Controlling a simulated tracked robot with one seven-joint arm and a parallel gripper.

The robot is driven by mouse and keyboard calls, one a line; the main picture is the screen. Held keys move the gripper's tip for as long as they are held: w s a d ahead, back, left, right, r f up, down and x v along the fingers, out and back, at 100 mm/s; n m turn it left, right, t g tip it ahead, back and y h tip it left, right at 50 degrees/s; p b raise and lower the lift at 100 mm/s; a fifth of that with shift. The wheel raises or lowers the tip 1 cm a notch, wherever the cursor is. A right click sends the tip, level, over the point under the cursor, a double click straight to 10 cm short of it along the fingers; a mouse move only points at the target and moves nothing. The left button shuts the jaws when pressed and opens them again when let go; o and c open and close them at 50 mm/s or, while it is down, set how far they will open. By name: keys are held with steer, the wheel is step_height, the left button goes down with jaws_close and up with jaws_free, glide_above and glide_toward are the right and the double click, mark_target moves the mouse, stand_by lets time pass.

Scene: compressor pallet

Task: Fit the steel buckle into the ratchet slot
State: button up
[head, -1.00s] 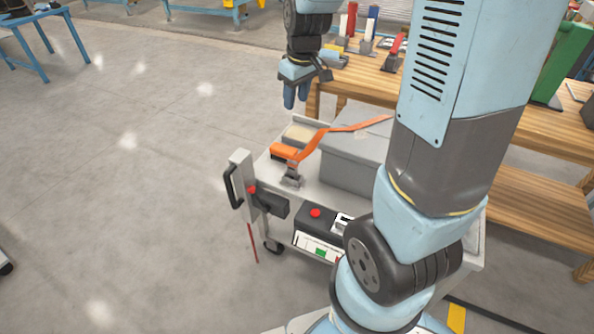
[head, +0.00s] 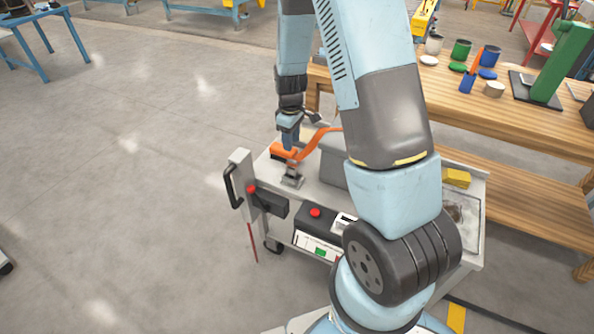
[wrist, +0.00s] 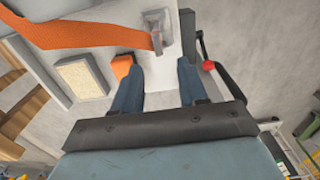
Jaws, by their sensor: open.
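A grey metal fitting (head: 292,176), which looks like the ratchet, stands near the left end of the cart top. It also shows in the wrist view (wrist: 156,20), beyond my fingertips. An orange strap (head: 318,138) runs down to it across the grey box; the strap also shows in the wrist view (wrist: 85,35). I cannot tell the steel buckle apart from the metal at the strap's end. My gripper (head: 290,145) is low over the cart, beside an orange block (head: 279,148). In the wrist view my gripper (wrist: 156,75) is open with nothing between its fingers. The orange block (wrist: 122,66) is at the left fingertip; contact is unclear.
The grey box (head: 332,165) stands right of the ratchet. The cart's handle post (head: 243,170) rises at its left end. A red-button unit (head: 315,213) is on the front. A wooden bench (head: 470,110) stands behind.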

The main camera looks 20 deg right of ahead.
mark_target(292, 167)
step_height(292, 167, down, 8)
steer(key=shift+f, duration=0.1)
steer(key=shift+w+d+f, duration=0.1)
steer(key=shift+w+f, duration=0.05)
steer(key=shift+f, duration=1.15)
steer(key=shift+w+d+f, duration=0.1)
steer(key=shift+f, duration=1.2)
steer(key=shift+c, duration=0.4)
jaws_close()
